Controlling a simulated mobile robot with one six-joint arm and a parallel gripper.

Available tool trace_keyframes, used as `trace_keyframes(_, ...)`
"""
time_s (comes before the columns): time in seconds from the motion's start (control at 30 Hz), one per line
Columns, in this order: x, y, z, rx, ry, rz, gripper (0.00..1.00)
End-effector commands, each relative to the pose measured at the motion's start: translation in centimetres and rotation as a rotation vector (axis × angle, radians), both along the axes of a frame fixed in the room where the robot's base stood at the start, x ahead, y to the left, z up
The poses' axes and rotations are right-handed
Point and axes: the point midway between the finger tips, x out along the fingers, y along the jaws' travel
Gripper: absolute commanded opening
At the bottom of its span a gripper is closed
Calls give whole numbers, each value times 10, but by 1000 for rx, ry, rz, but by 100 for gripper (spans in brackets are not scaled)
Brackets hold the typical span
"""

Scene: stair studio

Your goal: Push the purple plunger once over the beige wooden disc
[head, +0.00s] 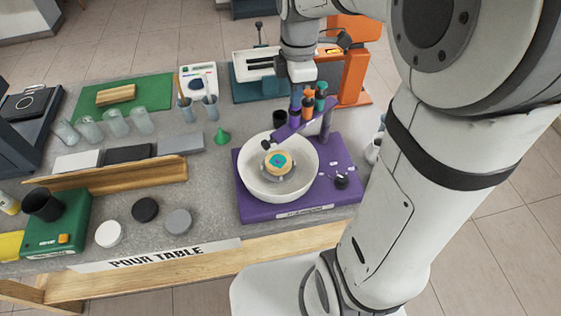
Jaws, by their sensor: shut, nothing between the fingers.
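The purple plunger (295,103) stands upright in a purple holder arm above a white bowl (250,178). An orange plunger (308,102) and a green-teal plunger (320,104) stand beside it to the right. The beige wooden disc (287,168) sits on a grey support inside the bowl, with teal and darker patches on its top. My gripper (297,86) points down directly above the plungers, at or near the purple one's top. It is shut and holds nothing. Its fingertips are small and dark here, and I cannot tell whether they touch the plunger.
The bowl stands on a purple base (258,212) with a small black knob (341,181) on its right. A green funnel (222,136), cups and grey blocks lie to the left. An orange machine (352,62) stands behind. My arm hides the table's right side.

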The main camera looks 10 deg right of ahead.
Motion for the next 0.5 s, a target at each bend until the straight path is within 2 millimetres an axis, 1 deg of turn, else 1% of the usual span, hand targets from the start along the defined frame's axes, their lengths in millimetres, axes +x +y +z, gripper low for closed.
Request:
trace_keyframes(0.17,0,0,8,0,1,0,0)
trace_keyframes(0.4,0,0,26,0,0,0,0)
trace_keyframes(0.5,0,0,30,0,0,0,0)
